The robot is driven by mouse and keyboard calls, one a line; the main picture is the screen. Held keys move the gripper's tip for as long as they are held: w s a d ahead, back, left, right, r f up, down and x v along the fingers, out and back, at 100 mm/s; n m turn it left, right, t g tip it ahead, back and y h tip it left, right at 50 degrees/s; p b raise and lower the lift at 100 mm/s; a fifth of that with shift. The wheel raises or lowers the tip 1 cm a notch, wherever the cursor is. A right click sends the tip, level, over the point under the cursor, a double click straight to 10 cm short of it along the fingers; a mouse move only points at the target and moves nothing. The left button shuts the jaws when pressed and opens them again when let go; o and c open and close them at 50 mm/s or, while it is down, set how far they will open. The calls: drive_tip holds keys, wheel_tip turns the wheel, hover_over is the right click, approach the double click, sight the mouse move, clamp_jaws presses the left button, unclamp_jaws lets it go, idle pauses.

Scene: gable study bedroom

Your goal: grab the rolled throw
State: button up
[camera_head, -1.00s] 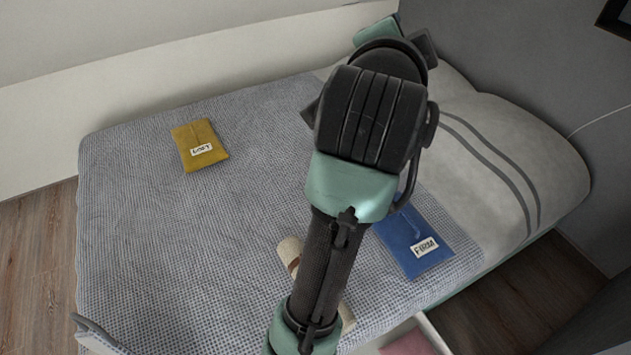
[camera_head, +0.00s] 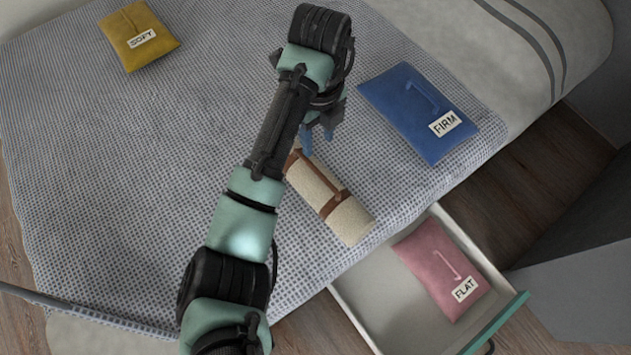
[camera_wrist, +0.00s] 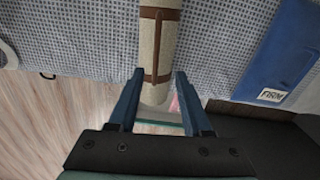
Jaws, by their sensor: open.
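The rolled throw (camera_head: 325,198) is a cream roll with brown straps, lying on the bed near its front edge. In the wrist view the throw (camera_wrist: 150,50) runs from the top edge down toward the gap between my fingers. My gripper (camera_head: 318,138) is open, with blue fingers, near the throw's far end in the head view. In the wrist view my gripper's fingers (camera_wrist: 157,92) stand apart on either side of the throw's lower part. I cannot tell how high they are above it. My arm hides part of the throw's far left side.
A yellow pouch (camera_head: 130,22) and a blue pouch (camera_head: 405,95) lie on the bed (camera_head: 90,140). An open drawer (camera_head: 375,300) juts out below the throw and holds a pink pouch (camera_head: 432,260).

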drive_tip(key=b, duration=0.1)
hover_over(316, 169)
wheel_tip(316, 169, down, 4)
drive_tip(key=f, duration=0.1)
wheel_tip(316, 169, down, 5)
drive_tip(key=b, duration=0.3)
drive_tip(key=shift+s+r, duration=0.1)
drive_tip(key=shift+r, duration=0.1)
clamp_jaws()
drive_tip(key=shift+r, duration=0.1)
idle(0.9)
